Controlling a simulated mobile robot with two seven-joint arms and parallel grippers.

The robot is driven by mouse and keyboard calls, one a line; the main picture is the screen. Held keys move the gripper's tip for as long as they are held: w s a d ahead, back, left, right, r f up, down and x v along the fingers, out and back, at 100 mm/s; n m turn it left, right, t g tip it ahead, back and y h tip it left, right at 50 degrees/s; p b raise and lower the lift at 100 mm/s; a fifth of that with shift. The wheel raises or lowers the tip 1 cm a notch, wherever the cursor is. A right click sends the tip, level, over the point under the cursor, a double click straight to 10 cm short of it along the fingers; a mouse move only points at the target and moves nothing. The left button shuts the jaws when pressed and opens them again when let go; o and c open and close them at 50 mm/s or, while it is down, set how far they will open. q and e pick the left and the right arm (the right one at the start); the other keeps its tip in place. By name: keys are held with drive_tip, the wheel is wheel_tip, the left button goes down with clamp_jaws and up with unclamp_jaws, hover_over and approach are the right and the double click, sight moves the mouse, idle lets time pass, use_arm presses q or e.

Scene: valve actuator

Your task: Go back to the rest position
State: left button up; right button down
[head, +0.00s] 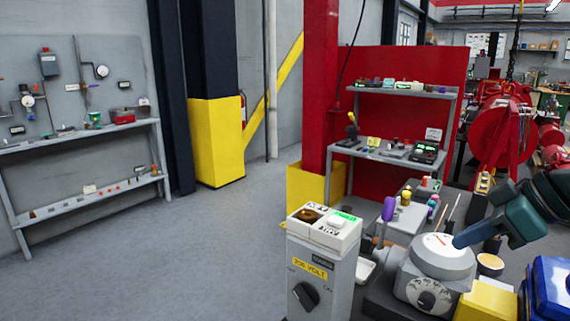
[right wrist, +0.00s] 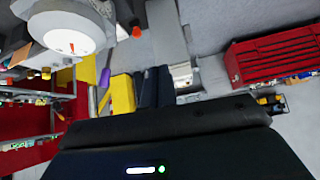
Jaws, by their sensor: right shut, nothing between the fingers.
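The valve actuator (head: 440,262) is a grey round housing with a white top dial bearing a red mark and a black knob on its front. It also shows at the upper left of the right wrist view (right wrist: 72,28). My right gripper (head: 458,241) comes in from the right in the head view, dark teal. It is shut and empty, with its tip at the right edge of the dial; I cannot tell whether it touches. In the right wrist view a dark part of my own arm fills the bottom. My left gripper is not in view.
A grey control box (head: 322,262) with a black rotary knob and top buttons stands left of the actuator. A yellow block (head: 487,300) and a blue box (head: 551,290) sit at the right. Shelves (head: 85,142) line the left wall. The grey floor (head: 190,255) between is clear.

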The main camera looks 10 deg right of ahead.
drive_tip(key=s+a+f+m+g+h, duration=0.1)
drive_tip(key=a+f, duration=0.3)
drive_tip(key=f, duration=0.8)
drive_tip(key=s+a+f+m+g+h, duration=0.1)
drive_tip(key=s+a+f, duration=0.15)
drive_tip(key=f, duration=0.85)
drive_tip(key=s+a+f+m+g+h, duration=0.1)
drive_tip(key=s+a+f+m+h, duration=0.2)
drive_tip(key=s+a+f, duration=0.7)
drive_tip(key=w+a+f+t+y, duration=0.3)
drive_tip(key=w+a+f+t, duration=0.1)
drive_tip(key=f, duration=0.4)
drive_tip(key=a+t, duration=0.1)
drive_tip(key=t, duration=0.1)
drive_tip(key=shift+w+a+n+t, duration=0.15)
drive_tip(key=shift+a+n+t, duration=0.15)
drive_tip(key=shift+a+n, duration=0.1)
drive_tip(key=shift+d+r, duration=0.1)
drive_tip(key=shift+d, duration=0.05)
